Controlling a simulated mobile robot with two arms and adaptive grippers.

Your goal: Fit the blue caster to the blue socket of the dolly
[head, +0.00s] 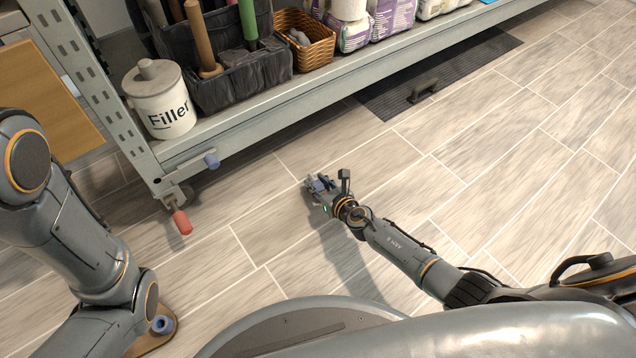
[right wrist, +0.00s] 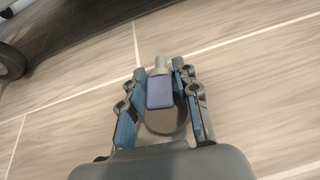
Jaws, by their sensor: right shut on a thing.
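My right gripper (head: 318,186) is low over the floor in the middle of the head view, shut on the blue caster. In the right wrist view my right gripper (right wrist: 160,85) has a finger on each side of the blue caster (right wrist: 160,93); its grey stem points away from the palm and its round wheel shows nearer the palm. A wooden board, seemingly the dolly (head: 146,345), shows at the lower left, mostly hidden by my left arm. A blue socket with a dark hole (head: 162,325) stands on it. The caster and socket are well apart. My left gripper is out of view.
A metal rack (head: 290,98) with a filler jar (head: 160,104), a dark bin (head: 225,85) and bags spans the back. Floor between the gripper and board is clear.

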